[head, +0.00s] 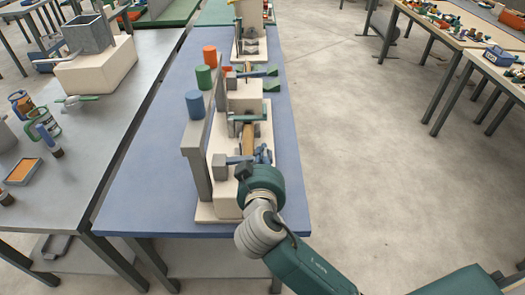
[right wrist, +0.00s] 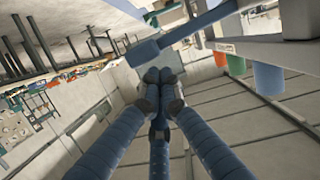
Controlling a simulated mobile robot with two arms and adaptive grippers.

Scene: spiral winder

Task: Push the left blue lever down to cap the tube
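The winder stands on the blue table with cream blocks (head: 223,201) along a grey upright plate. A blue lever (head: 240,159) crosses its near end, roughly level, with a grey block at its left end. In the right wrist view a blue lever (right wrist: 190,32) with a square end (right wrist: 142,53) passes close to my fingertips; I cannot tell if they touch. My right gripper (head: 263,153) is at the lever's right end, partly hidden behind my wrist. Its blue fingers are together at the tips (right wrist: 160,75), with nothing seen between them. The tube cannot be made out. My left gripper is out of view.
A green lever (head: 248,118) crosses the middle of the winder, and another bar (head: 250,73) lies farther back. Blue (head: 195,104), green (head: 203,77) and orange (head: 210,55) cylinders stand along the left side. The grey bench (head: 110,110) is left; open floor is right.

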